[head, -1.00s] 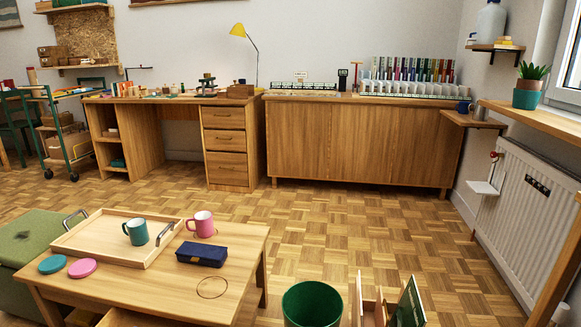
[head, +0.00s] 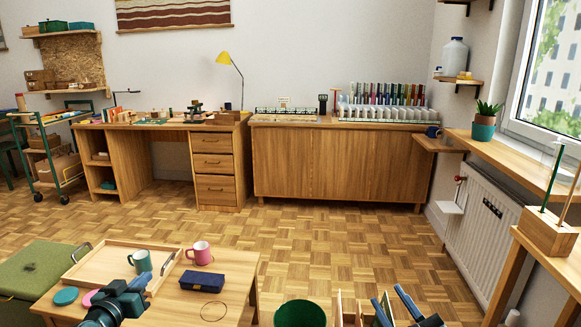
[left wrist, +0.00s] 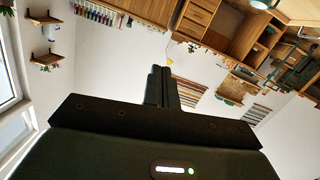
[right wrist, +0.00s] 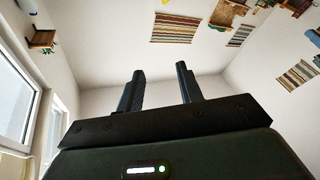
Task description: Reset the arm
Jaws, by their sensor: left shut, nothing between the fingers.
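My left gripper (head: 145,285) shows at the lower left of the head view, in front of the low table. In the left wrist view its fingers (left wrist: 161,85) are together with nothing between them. My right gripper (head: 392,306) is at the bottom right of the head view, over the area of an open wooden box. In the right wrist view its fingers (right wrist: 158,88) stand apart with nothing between them. Both wrist cameras look out at walls and ceiling, tilted or upside down.
The low table (head: 240,285) holds a wooden tray (head: 95,268), a green mug (head: 140,261), a pink mug (head: 199,253) and a blue case (head: 203,280). A green bin (head: 300,314) stands right of it. Parquet floor (head: 330,240) is clear up to the sideboard (head: 340,165).

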